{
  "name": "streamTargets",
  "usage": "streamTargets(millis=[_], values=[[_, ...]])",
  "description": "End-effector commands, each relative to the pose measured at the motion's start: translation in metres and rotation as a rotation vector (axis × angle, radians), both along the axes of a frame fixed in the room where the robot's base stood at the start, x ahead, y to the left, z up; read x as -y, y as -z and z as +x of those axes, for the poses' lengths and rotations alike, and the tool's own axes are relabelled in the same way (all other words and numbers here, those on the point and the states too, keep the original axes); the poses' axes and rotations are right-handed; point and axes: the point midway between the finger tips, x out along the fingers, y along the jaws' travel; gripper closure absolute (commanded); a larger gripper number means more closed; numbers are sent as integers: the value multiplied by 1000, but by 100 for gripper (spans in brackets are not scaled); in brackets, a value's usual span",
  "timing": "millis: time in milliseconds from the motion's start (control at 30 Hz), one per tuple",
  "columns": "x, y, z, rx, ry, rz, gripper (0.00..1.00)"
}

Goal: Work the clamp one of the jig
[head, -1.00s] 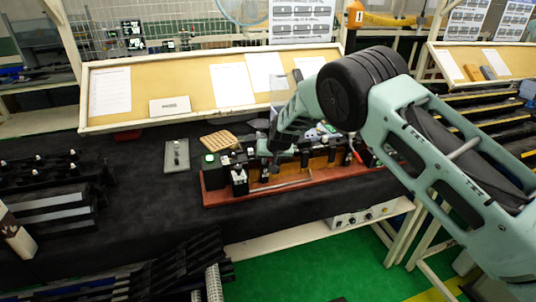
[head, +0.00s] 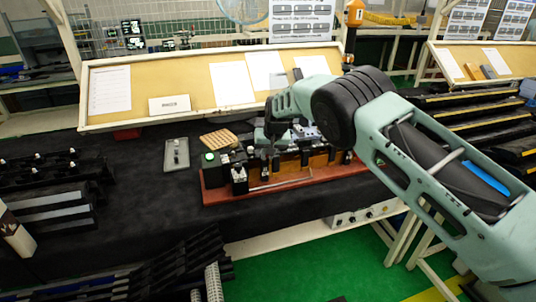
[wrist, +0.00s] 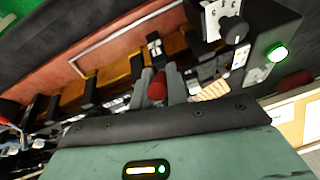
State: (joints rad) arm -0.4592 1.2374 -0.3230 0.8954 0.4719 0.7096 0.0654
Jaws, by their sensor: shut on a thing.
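The jig (head: 290,186) is a long red-brown base with a row of black clamps and blocks, lying on the dark bench. It also shows in the wrist view (wrist: 110,37). My gripper (head: 272,146) is low over the jig's left half in the head view. In the wrist view its grey fingers (wrist: 160,84) are shut on a red clamp handle (wrist: 157,90) between them. The clamp's lower parts are partly hidden by the fingers. I cannot tell from the picture whether this clamp is locked or released.
A black box with a lit green button (head: 209,157) stands at the jig's left end. A grey plate (head: 177,155) and a tan perforated piece (head: 218,139) lie behind it. Another red handle (wrist: 8,112) shows at the wrist view's left edge. Black racks (head: 50,185) stand at the left.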

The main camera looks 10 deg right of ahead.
Motion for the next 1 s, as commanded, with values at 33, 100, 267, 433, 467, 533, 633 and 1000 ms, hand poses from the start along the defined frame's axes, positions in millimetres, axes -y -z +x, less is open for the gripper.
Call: streamTargets(millis=[33, 100, 267, 433, 467, 533, 633, 1000], values=[[0, 0, 0, 1, 0, 1, 100], [0, 1, 0, 0, 0, 1, 68], [0, 1, 0, 0, 0, 0, 63], [0, 0, 0, 0, 0, 0, 63], [0, -1, -1, 0, 0, 0, 63], [1, -5, -2, 1, 0, 1, 63], [2, -15, -5, 2, 1, 2, 63], [12, -83, -30, 3, -1, 3, 63]])
